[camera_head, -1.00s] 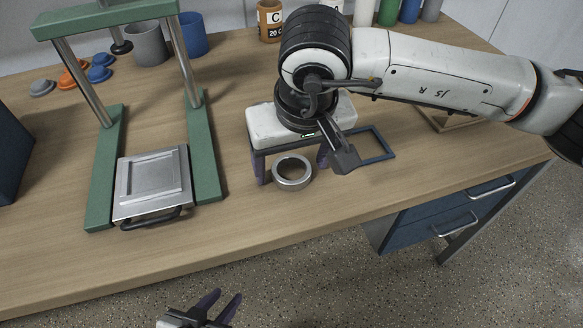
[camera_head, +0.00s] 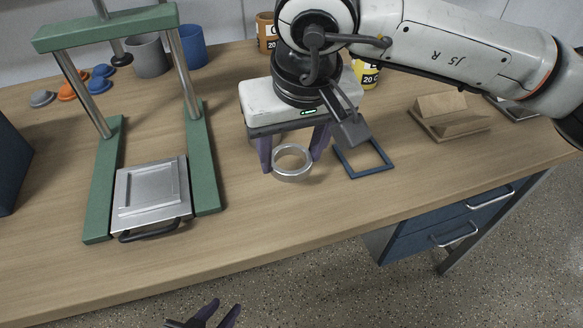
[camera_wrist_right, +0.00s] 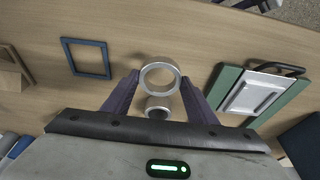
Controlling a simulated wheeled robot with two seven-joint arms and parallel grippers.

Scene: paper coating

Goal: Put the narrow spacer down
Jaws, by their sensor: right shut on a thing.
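A round metal ring (camera_head: 292,162), which I take to be the narrow spacer, sits between the two dark fingers of my right gripper (camera_head: 292,158). My right gripper is shut on it, low over the wooden table. In the right wrist view the ring (camera_wrist_right: 160,76) shows between the fingertips, with its hole facing the camera. A second small metal cylinder (camera_wrist_right: 158,107) shows beside it in that view; I cannot tell whether it touches the ring. Whether the ring touches the table is unclear. My left gripper (camera_head: 206,314) is open and empty at the bottom edge, in front of the table.
A blue square frame (camera_head: 364,174) lies right of the ring. The green press (camera_head: 205,170) with a metal plate (camera_head: 152,192) stands on the left. A wooden block (camera_head: 450,115) lies at the right. Cups stand at the back. Bare table lies in front of the ring.

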